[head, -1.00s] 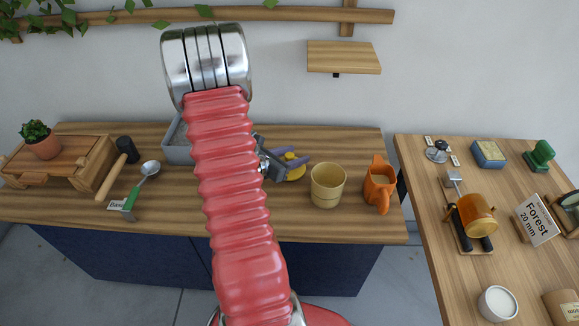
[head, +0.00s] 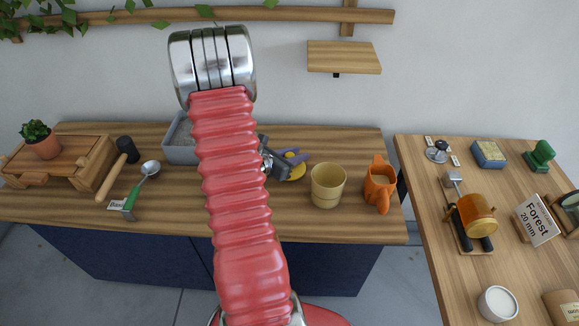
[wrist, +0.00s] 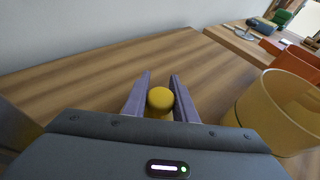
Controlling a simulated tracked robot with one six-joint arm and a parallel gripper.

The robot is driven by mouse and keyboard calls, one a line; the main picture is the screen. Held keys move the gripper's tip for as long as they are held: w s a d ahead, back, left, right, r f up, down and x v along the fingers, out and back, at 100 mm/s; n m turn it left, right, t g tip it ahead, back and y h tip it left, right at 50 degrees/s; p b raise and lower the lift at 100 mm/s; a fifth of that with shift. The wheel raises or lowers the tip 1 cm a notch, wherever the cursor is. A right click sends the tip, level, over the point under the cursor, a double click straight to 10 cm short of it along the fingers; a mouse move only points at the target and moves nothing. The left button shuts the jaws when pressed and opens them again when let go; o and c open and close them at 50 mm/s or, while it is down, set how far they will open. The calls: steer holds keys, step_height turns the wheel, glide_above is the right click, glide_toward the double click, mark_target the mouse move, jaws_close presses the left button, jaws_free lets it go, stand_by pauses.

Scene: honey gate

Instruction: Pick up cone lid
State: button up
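The cone lid, a yellow piece with a rounded knob (wrist: 160,99), is between the two purple fingers of my gripper (wrist: 161,76) in the wrist view. Small gaps show between the knob and both fingers, so my gripper is open around it. In the head view, part of the yellow lid (head: 296,173) shows on the wooden counter beside and under my fingers, left of the tan cup. My arm hides part of the gripper there, and my gripper's body hides the lid's lower part in the wrist view.
A tan cup (head: 328,186) stands close right of the lid, with an orange jug (head: 379,185) beyond it. A grey tray (head: 180,145) lies behind my arm. A second table (head: 425,215) on the right holds several items.

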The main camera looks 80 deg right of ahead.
jaws_close()
steer(key=shift+r, duration=0.1)
step_height(320, 180, up, 18)
stand_by(0.9)
stand_by(0.4)
